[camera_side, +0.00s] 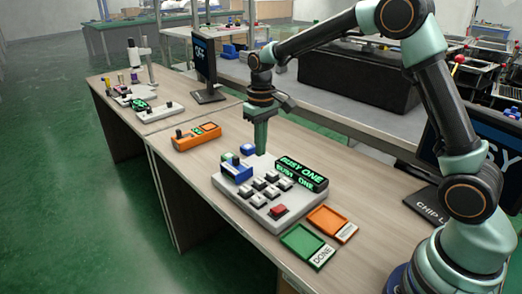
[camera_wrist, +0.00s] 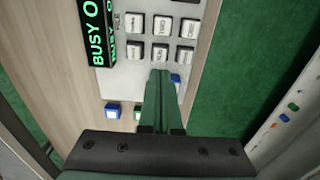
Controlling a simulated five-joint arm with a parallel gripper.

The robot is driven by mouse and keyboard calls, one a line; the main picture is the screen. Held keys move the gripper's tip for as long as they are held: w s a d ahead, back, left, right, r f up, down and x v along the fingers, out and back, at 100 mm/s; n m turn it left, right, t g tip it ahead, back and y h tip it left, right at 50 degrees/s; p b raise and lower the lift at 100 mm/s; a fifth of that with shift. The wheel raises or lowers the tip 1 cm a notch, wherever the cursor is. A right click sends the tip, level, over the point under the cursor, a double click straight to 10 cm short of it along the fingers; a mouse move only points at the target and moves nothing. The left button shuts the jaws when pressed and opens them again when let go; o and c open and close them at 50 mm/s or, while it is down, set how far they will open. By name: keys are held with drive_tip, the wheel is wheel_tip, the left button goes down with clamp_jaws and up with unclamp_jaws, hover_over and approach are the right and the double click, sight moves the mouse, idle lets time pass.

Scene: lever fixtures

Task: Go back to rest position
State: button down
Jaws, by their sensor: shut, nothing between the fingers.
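My gripper (camera_side: 261,150) is shut with nothing between its fingers. In the side view it points straight down above the back part of the grey fixture (camera_side: 285,217). In the wrist view the fingertips (camera_wrist: 160,74) are together, just below the rows of grey keys (camera_wrist: 161,26). A blue block (camera_side: 237,168) stands on the fixture's left part, and my fingers partly hide a blue piece in the wrist view (camera_wrist: 176,79). A display (camera_side: 302,173) reading "BUSY ONE" stands on the fixture's right side.
A red key (camera_side: 278,210) is at the fixture's front. A green "DONE" tray (camera_side: 300,242) and an orange tray (camera_side: 328,220) lie in front of it. An orange box (camera_side: 196,137) and a monitor (camera_side: 205,65) stand further back. Open air surrounds my gripper above the table.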

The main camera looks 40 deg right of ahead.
drive_tip(key=s+r+t, duration=0.3)
drive_tip(key=s+r, duration=0.6)
drive_tip(key=r, duration=0.1)
drive_tip(key=s+t, duration=0.2)
drive_tip(key=s, duration=0.8)
drive_tip(key=shift+d+r, duration=0.25)
drive_tip(key=shift+r, duration=0.05)
